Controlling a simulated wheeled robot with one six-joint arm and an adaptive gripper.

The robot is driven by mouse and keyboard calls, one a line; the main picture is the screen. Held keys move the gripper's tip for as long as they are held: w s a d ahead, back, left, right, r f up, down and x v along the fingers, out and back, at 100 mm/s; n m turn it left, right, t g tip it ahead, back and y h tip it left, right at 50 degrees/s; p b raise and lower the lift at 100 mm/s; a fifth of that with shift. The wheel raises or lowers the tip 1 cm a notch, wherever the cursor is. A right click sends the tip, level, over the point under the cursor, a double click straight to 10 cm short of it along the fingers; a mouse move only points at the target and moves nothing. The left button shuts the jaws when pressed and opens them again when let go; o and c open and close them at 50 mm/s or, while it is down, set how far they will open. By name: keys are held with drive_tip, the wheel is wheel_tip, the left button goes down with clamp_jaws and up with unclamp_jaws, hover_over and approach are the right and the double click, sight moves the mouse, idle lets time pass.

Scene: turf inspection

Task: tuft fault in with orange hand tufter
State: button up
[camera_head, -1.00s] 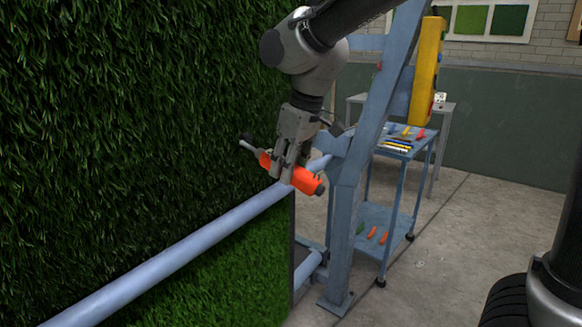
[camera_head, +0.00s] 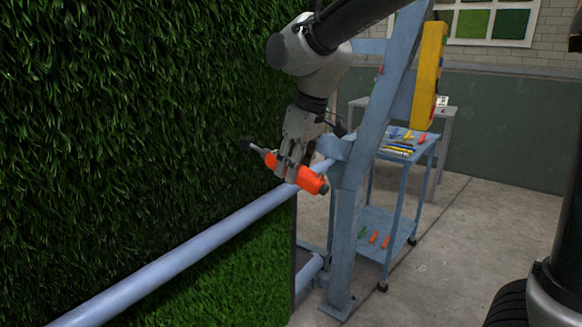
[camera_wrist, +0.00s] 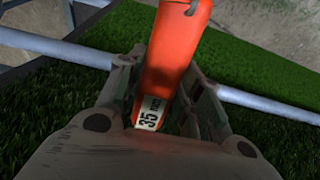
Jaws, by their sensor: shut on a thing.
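My gripper (camera_head: 292,165) is shut on the orange hand tufter (camera_head: 312,181), in front of the right part of the green turf (camera_head: 120,110). The tufter lies across the fingers, with its dark-tipped metal end (camera_head: 253,147) pointing left toward the turf and its handle end toward the lower right. In the wrist view the tufter (camera_wrist: 172,55) sits between both fingers, and a label reading "35 mm" shows on it. I cannot tell whether the tip touches the turf. No distinct fault shows in the turf.
A blue roller bar (camera_head: 190,248) crosses in front of the turf, just below the tufter. A blue frame post (camera_head: 350,200) with a yellow box (camera_head: 428,75) stands close right. A blue trolley (camera_head: 372,222) holds several tools behind it.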

sight(318, 183)
drive_tip(key=shift+w+d, duration=0.4)
drive_tip(key=shift+w, duration=0.4)
drive_tip(key=shift+s+a, duration=0.5)
drive_tip(key=shift+s, duration=0.3)
drive_tip(key=shift+s+a+r, duration=0.1)
drive_tip(key=shift+s+a, duration=0.5)
drive_tip(key=shift+a, duration=0.05)
drive_tip(key=shift+s+d+f, duration=0.4)
drive_tip(key=shift+s+d, duration=0.4)
drive_tip(key=shift+d, duration=0.2)
drive_tip(key=shift+s+d+f, duration=0.35)
drive_tip(key=shift+s+d, duration=0.45)
drive_tip(key=shift+d, duration=0.25)
drive_tip(key=shift+s+d+f, duration=0.4)
drive_tip(key=shift+s+d, duration=0.4)
drive_tip(key=shift+d, duration=0.2)
drive_tip(key=shift+w+a, duration=0.1)
